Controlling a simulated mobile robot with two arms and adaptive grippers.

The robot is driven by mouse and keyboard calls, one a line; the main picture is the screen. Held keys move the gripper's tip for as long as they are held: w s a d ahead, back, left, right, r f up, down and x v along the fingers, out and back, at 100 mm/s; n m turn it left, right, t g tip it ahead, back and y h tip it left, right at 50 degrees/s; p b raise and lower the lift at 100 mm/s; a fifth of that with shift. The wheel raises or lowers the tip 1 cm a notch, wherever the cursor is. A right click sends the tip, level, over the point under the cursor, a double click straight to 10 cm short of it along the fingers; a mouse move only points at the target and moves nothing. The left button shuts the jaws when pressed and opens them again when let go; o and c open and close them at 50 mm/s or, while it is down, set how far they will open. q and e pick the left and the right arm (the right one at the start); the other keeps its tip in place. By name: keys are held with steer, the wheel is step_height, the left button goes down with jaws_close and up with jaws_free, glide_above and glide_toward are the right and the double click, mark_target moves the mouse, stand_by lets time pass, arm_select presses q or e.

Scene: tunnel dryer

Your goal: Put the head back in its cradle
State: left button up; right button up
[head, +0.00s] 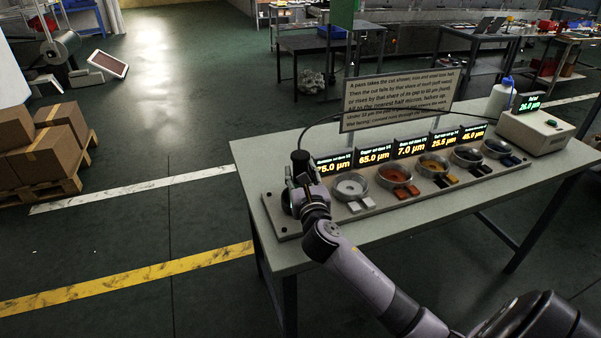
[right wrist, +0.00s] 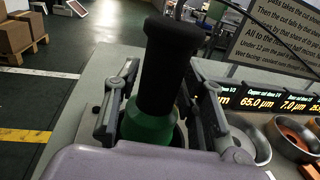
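The head, a black handle with a green lower body (right wrist: 150,128), stands upright between the fingers of my right gripper (right wrist: 163,85). In the head view its black top (head: 300,158) shows at the left end of the grey rack (head: 376,208), with a dark cable running from it. One finger is on each side of it; whether they press on it I cannot tell. A dark round seat shows partly beneath the head, left of the white cup (head: 350,186); the gripper and head hide most of it. My left gripper is out of view.
Several cups with paired small blocks continue along the rack, with lit micron displays behind them. A sign (head: 398,98) stands at the table's (head: 268,150) back. A gauge box (head: 537,131) and a white bottle (head: 499,102) stand at right. Boxes (head: 52,150) lie on a pallet at left.

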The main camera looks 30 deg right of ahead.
steer(key=shift+o, duration=1.1)
steer(key=shift+r, duration=0.15)
steer(key=v, duration=1.2)
steer(key=shift+a, duration=0.1)
